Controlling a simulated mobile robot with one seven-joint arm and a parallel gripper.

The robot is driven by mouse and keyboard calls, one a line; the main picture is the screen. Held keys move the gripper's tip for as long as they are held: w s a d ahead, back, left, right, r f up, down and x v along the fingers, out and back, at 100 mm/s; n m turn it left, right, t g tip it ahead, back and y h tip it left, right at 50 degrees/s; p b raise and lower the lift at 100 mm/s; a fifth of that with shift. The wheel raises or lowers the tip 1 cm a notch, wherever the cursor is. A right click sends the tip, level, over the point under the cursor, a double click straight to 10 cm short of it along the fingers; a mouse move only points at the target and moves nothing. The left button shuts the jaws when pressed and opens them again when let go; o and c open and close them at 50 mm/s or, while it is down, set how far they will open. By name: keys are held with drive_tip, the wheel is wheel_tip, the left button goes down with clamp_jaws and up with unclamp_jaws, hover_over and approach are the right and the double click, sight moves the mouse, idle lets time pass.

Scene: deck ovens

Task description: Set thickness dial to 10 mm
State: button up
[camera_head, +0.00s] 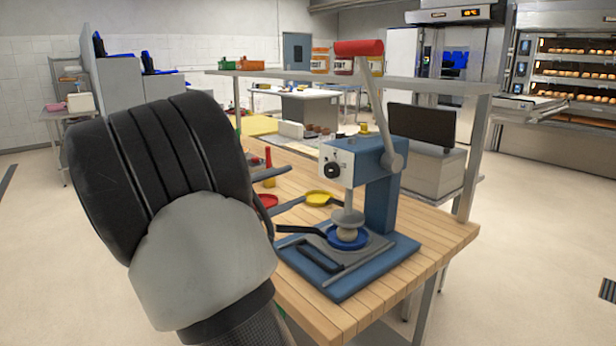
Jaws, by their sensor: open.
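The black thickness dial (331,169) is on the pale front face of the blue press (380,205), in the middle of the view. Its markings are too small to read, so its setting cannot be told. The press has a lever with a red grip (358,48) standing up. Below its plunger a pale dough ball (347,234) sits on a blue round dish (362,241). My arm's large dark and grey link fills the left foreground.
The press stands on a wooden table (440,232). A yellow pan (318,198) and a red dish (267,201) lie behind it to the left. A grey shelf (420,84) spans above the table's back. A dark monitor (421,124) stands at right. Floor at right is clear.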

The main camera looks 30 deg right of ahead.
drive_tip(key=a, duration=0.7)
drive_tip(key=shift+s+f+p, duration=0.2)
drive_tip(key=shift+s+p, duration=0.1)
drive_tip(key=shift+s, duration=0.05)
drive_tip(key=shift+s, duration=0.1)
